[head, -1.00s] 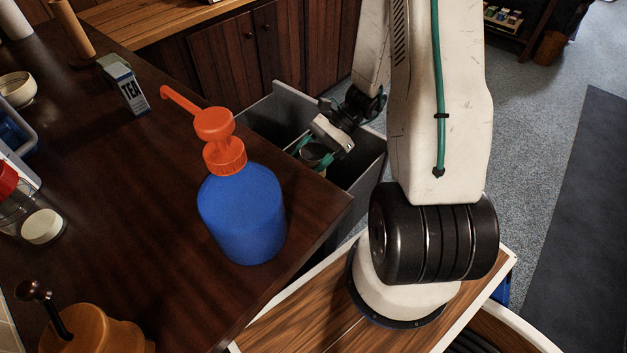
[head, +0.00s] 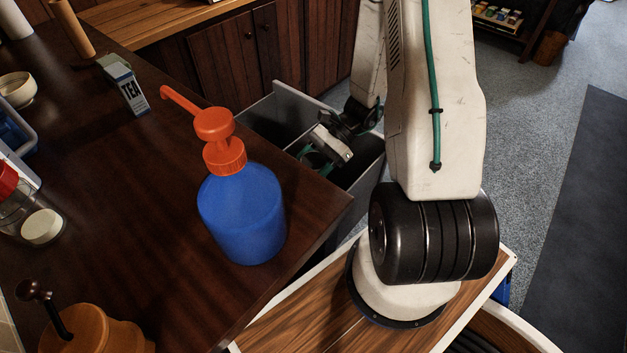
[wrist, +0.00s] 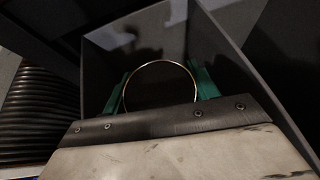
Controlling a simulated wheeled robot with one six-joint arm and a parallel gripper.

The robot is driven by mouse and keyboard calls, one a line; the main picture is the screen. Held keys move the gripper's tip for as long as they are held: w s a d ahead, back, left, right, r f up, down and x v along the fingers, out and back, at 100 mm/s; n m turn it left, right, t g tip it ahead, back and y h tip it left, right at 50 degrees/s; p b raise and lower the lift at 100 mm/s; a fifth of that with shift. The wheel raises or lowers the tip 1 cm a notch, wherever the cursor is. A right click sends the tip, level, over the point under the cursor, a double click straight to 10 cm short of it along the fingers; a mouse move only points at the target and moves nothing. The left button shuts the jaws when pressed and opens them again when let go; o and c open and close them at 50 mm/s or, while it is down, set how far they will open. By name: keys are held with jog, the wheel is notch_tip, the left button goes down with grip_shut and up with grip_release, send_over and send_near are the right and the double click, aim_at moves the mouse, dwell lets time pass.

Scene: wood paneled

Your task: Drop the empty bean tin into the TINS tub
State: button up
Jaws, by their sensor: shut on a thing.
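The bean tin (wrist: 160,88) shows in the wrist view as a round, dark opening with a thin bright rim. My gripper (wrist: 160,76) is shut on it, one green finger on each side. In the head view my gripper (head: 316,158) is down inside the grey pull-out bin unit (head: 348,178), beyond the counter edge; the tin is mostly hidden there. In the wrist view the tin is over a dark, grey-walled tub (wrist: 216,38). No TINS label is readable, so I cannot tell which tub this is.
The dark wood counter (head: 120,190) borders the bins on the left. On it stand a blue pump bottle (head: 242,215) with an orange top, near the edge, and a TEA box (head: 126,88). Wooden cabinets (head: 250,45) stand behind. Carpeted floor (head: 545,130) is open at right.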

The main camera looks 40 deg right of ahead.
aim_at(320, 156)
jog(key=o, duration=1)
jog(key=shift+o, duration=0.2)
jog(key=v, duration=0.8)
jog(key=shift+f, duration=0.1)
